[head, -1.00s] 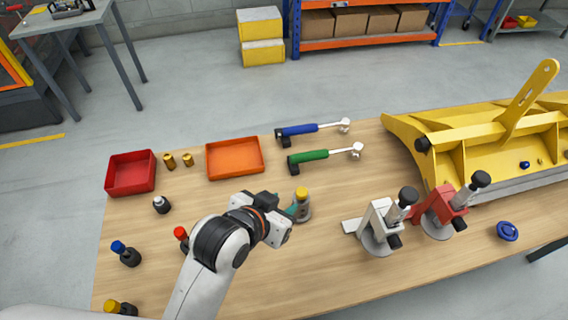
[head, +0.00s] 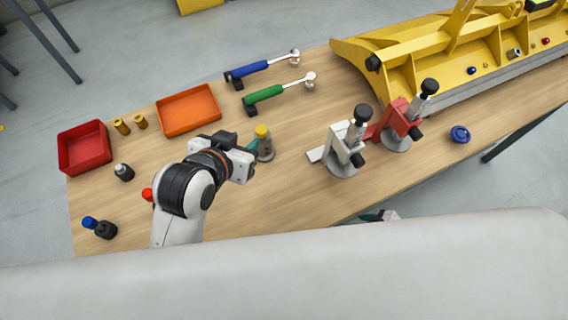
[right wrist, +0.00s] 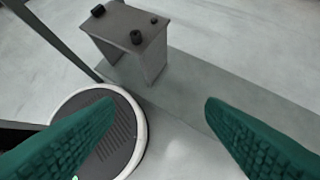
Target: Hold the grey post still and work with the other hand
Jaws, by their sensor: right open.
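The grey post (head: 266,152) with a yellow cap stands upright on the wooden table in the head view. My left gripper (head: 256,146) reaches it from the left, its teal fingers at the post below the cap; it looks shut on it, though the far finger is mostly hidden. My right gripper (right wrist: 160,115) is open and empty in the right wrist view, its green fingers wide apart above the floor. In the head view it shows only partly (head: 380,216), at the table's front edge behind my pale arm.
A white device (head: 344,150) and a red one (head: 398,130) stand right of the post. Blue (head: 255,69) and green (head: 270,93) handled tools lie behind. Orange (head: 188,110) and red (head: 85,147) trays are left. A yellow carrier (head: 440,60) fills the back right.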

